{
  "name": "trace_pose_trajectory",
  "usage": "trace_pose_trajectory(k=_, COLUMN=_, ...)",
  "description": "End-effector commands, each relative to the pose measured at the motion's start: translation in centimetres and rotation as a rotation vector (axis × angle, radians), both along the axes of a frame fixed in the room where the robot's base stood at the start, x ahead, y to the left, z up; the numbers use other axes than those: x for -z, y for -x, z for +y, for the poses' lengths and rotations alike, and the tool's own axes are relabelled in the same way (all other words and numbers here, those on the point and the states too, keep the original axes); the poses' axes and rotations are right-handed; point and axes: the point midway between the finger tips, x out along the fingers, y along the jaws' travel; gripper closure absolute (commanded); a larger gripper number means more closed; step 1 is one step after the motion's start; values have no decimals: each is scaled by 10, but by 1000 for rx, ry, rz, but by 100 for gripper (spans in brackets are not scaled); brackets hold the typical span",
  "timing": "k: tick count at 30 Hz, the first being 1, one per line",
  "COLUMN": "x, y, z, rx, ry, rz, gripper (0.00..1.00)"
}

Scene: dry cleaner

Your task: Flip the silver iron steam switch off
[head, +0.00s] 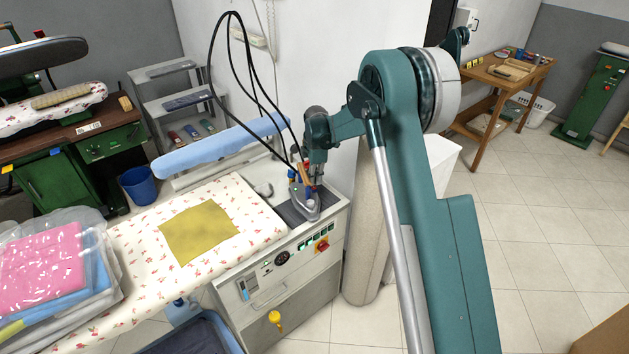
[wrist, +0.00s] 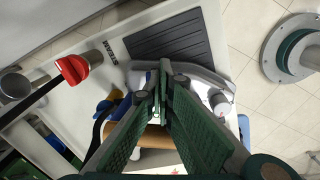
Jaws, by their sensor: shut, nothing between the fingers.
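The silver iron (head: 306,205) stands on a dark rest pad at the corner of the pressing table; cables rise from it. In the wrist view its grey body (wrist: 205,76) and brown handle (wrist: 155,138) are partly hidden behind my fingers. My gripper (head: 316,184) is directly over the iron, shut and empty; in the wrist view the fingertips (wrist: 163,88) meet above the iron. I cannot tell whether they touch it. A red-tipped metal lever (wrist: 72,69) stands left of the fingers, beside the word STEAM (wrist: 113,54). Its on or off position is unclear.
The dark ribbed pad (wrist: 165,38) lies beyond the fingertips. A red knob (head: 321,244) is on the cabinet front. The pressing table (head: 135,245) holds a yellow cloth (head: 199,233). A blue sleeve board (head: 220,146) stands behind. Black cables (head: 213,90) loop near my gripper.

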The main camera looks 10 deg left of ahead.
Motion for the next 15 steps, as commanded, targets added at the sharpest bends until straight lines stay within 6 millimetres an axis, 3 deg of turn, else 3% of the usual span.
trace_pose_trajectory(k=15, x=5, y=16, z=-7, rx=0, ry=3, rz=6, gripper=100)
